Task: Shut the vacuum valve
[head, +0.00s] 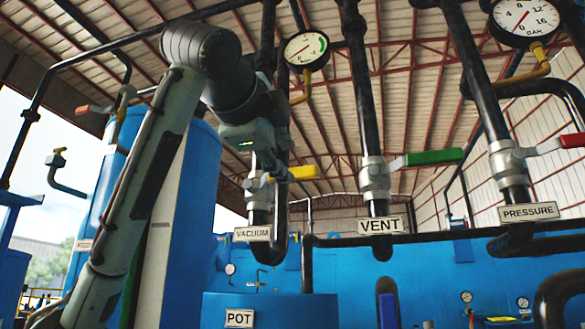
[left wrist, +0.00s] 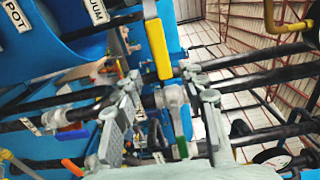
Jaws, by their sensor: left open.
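The vacuum valve (head: 258,190) sits on a dark upright pipe above a VACUUM label (head: 252,233). Its yellow handle (head: 303,173) points right, roughly across the pipe. My left gripper (head: 272,168) comes down from the upper left and is close to the handle, partly hiding the valve body. In the left wrist view the yellow handle (left wrist: 157,48) reaches down toward the gap between the open fingers (left wrist: 162,78). Its free end is near the fingertips; I cannot tell whether they touch. Nothing is held. My right gripper is not in view.
To the right, the vent valve (head: 375,178) has a green handle (head: 434,157), and the pressure valve (head: 508,160) has a red handle (head: 572,141). Gauges (head: 306,50) (head: 525,20) hang above. A blue pot (head: 280,308) stands below. Dark pipes surround the gripper.

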